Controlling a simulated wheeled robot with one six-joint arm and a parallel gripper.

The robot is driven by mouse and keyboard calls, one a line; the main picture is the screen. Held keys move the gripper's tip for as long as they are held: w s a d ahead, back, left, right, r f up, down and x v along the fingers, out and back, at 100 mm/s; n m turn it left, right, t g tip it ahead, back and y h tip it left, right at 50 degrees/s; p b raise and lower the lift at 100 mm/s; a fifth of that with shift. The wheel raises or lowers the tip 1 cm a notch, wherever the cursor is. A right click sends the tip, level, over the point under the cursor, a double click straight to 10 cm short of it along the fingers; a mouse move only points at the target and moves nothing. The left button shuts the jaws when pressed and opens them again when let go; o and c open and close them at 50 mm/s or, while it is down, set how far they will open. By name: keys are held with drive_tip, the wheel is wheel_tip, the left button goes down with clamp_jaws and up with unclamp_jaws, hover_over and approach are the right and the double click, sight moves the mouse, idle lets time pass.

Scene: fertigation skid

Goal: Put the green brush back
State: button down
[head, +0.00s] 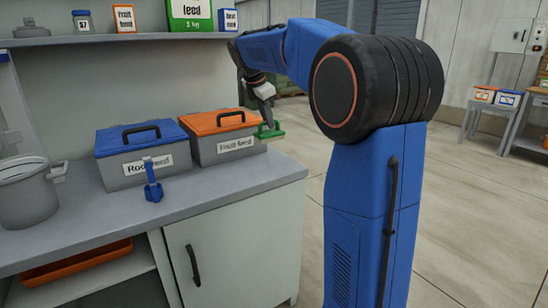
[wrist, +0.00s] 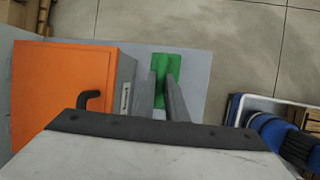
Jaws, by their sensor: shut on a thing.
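The green brush (head: 270,133) is at the jaws of my gripper (head: 266,115), near the right end of the grey counter. In the wrist view the green brush (wrist: 166,66) shows as a green block between the two fingers of my gripper (wrist: 162,84), which is shut on it. Grey counter surface shows around and below it. The orange-lidded "Fruit feed" box (head: 223,137) stands just left of it. Whether the brush touches the counter I cannot tell.
A blue-lidded "Root feed" box (head: 142,155) stands left of the orange one, with a blue handled item (head: 152,180) in front. A grey bucket (head: 27,192) is at the far left. The counter's (head: 235,186) front right is clear. A shelf (head: 105,39) with packages runs above.

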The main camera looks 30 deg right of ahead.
sight(260, 137)
drive_tip(key=shift+f, duration=4.6)
drive_tip(key=shift+f, duration=0.15)
drive_tip(key=c, duration=1.8)
unclamp_jaws()
drive_tip(key=v, duration=1.2)
drive_tip(key=s+a+f+m+t+y, duration=0.1)
drive_tip(key=s+a+f+m, duration=0.3)
drive_tip(key=s, duration=0.8)
drive_tip(key=s+a+f+m+y, duration=0.2)
drive_tip(key=s+a+f+m, duration=0.3)
drive_tip(key=s+f+m, duration=0.3)
drive_tip(key=s+a+f+m+t+y, duration=0.1)
drive_tip(key=s+a+f+m, duration=0.3)
drive_tip(key=s+f, duration=0.6)
drive_tip(key=s+m, duration=0.2)
drive_tip(key=s, duration=0.5)
drive_tip(key=shift+a+f+t, duration=0.15)
drive_tip(key=shift+f+t, duration=0.15)
drive_tip(key=shift+f, duration=0.1)
